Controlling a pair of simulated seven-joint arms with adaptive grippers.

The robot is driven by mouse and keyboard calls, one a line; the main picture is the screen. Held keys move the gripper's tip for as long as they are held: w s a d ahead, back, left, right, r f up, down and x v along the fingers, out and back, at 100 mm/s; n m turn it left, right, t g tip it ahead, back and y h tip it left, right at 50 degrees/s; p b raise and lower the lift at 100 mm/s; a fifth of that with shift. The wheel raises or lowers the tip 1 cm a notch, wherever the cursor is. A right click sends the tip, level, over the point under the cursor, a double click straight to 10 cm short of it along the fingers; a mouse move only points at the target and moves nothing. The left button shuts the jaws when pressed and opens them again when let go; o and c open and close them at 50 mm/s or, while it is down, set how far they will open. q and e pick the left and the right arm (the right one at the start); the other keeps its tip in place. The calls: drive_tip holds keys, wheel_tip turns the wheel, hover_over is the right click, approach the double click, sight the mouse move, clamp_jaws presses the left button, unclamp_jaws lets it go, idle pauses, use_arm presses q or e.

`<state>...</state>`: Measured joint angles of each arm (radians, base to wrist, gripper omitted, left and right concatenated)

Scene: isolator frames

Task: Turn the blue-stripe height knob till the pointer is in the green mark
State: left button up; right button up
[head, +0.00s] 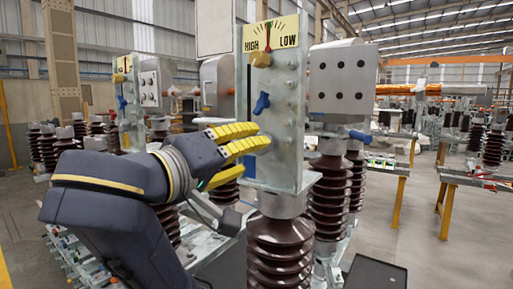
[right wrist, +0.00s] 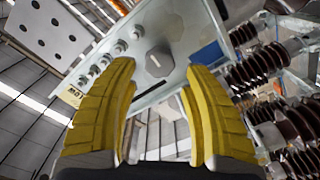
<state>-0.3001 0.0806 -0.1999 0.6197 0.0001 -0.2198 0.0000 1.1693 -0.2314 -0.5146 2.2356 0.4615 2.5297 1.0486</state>
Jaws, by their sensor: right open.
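A yellow dial plate (head: 271,34) marked HIGH and LOW tops the pale upright panel (head: 290,165) in the head view. Its thin red pointer stands nearly upright, with a small green spot by its top; whether they line up is too small to tell. In the right wrist view a grey many-sided knob (right wrist: 159,62) with a white mark faces me, and a blue patch (right wrist: 207,54) shows beside it, partly behind a finger. My right gripper (right wrist: 160,95) is open, its yellow fingers apart on either side below the knob. In the head view it (head: 240,150) hides the panel's lower left. My left gripper is not seen.
A yellow knob (head: 261,59) and a blue lever knob (head: 262,103) sit higher on the panel, with several bolts down its right side. A grey box with black holes (head: 342,82) stands to the right. Brown ribbed insulators (head: 283,250) stand below.

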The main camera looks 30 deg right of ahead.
drive_tip(key=v, duration=0.6)
idle(0.3)
